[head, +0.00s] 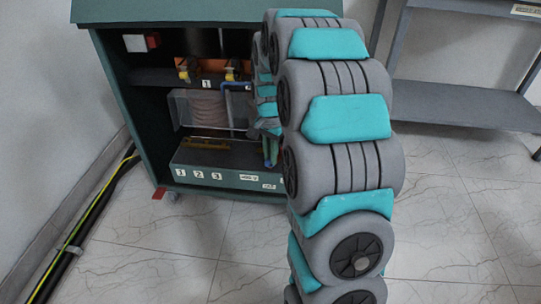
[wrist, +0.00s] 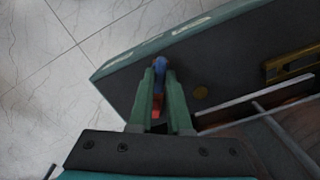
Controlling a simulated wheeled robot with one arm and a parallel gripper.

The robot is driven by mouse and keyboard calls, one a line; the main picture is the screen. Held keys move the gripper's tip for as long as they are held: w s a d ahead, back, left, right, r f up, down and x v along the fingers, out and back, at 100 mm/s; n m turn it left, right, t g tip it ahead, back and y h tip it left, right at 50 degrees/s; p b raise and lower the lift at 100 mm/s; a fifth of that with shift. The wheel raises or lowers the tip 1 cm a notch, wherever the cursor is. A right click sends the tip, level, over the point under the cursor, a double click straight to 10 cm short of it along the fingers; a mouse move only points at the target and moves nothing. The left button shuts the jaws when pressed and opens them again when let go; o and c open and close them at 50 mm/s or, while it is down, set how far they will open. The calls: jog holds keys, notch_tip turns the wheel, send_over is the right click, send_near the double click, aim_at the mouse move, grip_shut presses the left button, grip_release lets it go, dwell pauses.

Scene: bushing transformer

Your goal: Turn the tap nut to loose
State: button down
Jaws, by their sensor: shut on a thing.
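My gripper (wrist: 160,78) reaches into the cabinet, and its two green fingers are closed around a small blue piece with red below it. I take this piece to be the tap nut (wrist: 160,65); the fingers hide most of it, and its turn angle cannot be read. In the head view my gripper (head: 271,151) points down at the right end of the low dark box (head: 222,166) inside the cabinet.
The open green cabinet (head: 113,84) holds a coil (head: 209,108) behind a clear panel and yellow fittings (head: 184,70) above. A brass bar (wrist: 292,66) and grey rods (wrist: 285,138) lie right of my fingers. A grey shelf (head: 465,107) stands at right; tiled floor lies in front.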

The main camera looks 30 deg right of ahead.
jog(key=n, duration=0.4)
jog(key=shift+n, duration=0.3)
jog(key=n, duration=0.3)
jog(key=shift+n, duration=0.3)
jog(key=n, duration=0.4)
jog(key=shift+n, duration=1.8)
jog(key=c, duration=0.9)
grip_release()
jog(key=shift+o, duration=0.2)
jog(key=shift+r, duration=0.1)
